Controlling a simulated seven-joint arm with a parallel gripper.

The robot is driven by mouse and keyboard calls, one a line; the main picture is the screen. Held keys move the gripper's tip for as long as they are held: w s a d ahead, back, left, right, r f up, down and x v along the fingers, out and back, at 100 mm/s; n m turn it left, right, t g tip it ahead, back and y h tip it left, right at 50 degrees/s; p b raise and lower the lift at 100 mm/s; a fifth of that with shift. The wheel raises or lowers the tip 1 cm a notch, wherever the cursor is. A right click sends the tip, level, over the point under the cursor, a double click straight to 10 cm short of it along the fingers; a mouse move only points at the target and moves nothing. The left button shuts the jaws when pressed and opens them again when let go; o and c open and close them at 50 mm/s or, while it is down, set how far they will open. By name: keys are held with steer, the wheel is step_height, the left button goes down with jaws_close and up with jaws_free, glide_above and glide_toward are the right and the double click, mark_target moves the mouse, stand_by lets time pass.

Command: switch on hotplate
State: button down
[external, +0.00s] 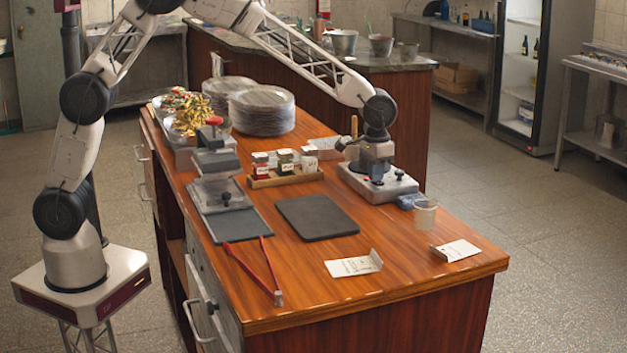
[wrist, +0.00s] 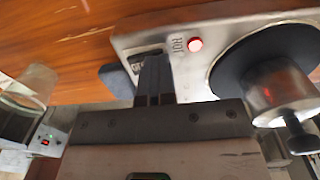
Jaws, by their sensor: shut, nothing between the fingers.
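The hotplate (external: 396,190) is a light metal box near the right edge of the wooden counter. In the wrist view its body (wrist: 135,42) carries a black round plate, a partly hidden dark switch and label, the word HOT and a red lamp (wrist: 195,44) that looks bright. A metal pot (wrist: 280,88) with a black knob handle stands on the plate. My gripper (wrist: 153,78) is shut and empty, with its fingertips over the switch, touching it or very close. The fingers hide most of the switch, so its position cannot be told. My gripper also shows in the external view (external: 377,181).
A blue sponge (external: 410,201) lies beside the hotplate, near a clear cup (external: 425,217). A dark board (external: 316,218), a rack of spice jars (external: 286,176) and red tongs (external: 252,270) lie to the left. Folded cards (external: 354,265) stand in front. The counter between them is clear.

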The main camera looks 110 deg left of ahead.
steer(key=shift+w+d+f, duration=0.35)
steer(key=shift+d+f, duration=0.35)
steer(key=shift+d, duration=0.05)
step_height(320, 180, up, 16)
steer(key=shift+a+f, duration=0.25)
steer(key=shift+a, duration=0.1)
stand_by(0.5)
